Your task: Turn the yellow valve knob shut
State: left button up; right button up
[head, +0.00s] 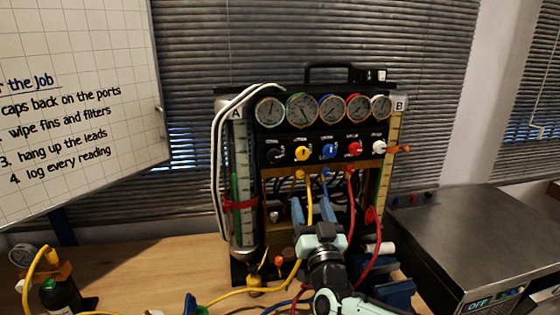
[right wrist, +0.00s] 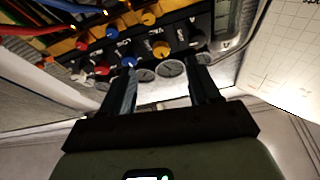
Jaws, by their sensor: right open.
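The yellow valve knob (head: 302,153) is on the dark front panel of the gauge rig, between a black knob and a blue knob. In the right wrist view, where the rig is upside down, the yellow valve knob (right wrist: 161,49) shows just beyond the fingertips, between their lines. My right gripper (head: 312,204) is in front of the rig, below the knob row in the head picture. In its wrist view the right gripper (right wrist: 165,74) has its two fingers wide apart with nothing between them. The knob and fingers look apart. My left gripper is not in view.
A row of gauges (head: 330,108) sits above the knobs. Yellow, blue and red hoses hang below, close around my right gripper. A red knob (head: 355,149) and a white knob (head: 379,147) are to the right. A metal-topped unit (head: 470,235) stands right, a whiteboard (head: 80,130) left.

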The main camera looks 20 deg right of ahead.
aim_at(303, 156)
jog(key=shift+h, duration=0.3)
jog(key=p+x, duration=0.1)
jog(key=x, duration=0.3)
jog(key=r+p+x, duration=0.1)
jog(key=x, duration=0.3)
jog(key=s+r+p+x, duration=0.1)
jog(key=p+x, duration=0.1)
jog(key=x, duration=0.2)
jog(key=shift+w+d+r, duration=0.2)
jog(key=shift+r, duration=0.1)
jog(key=shift+w+d+r, duration=0.1)
jog(key=shift+w+d, duration=0.05)
jog(key=shift+w, duration=0.4)
jog(key=c, duration=1)
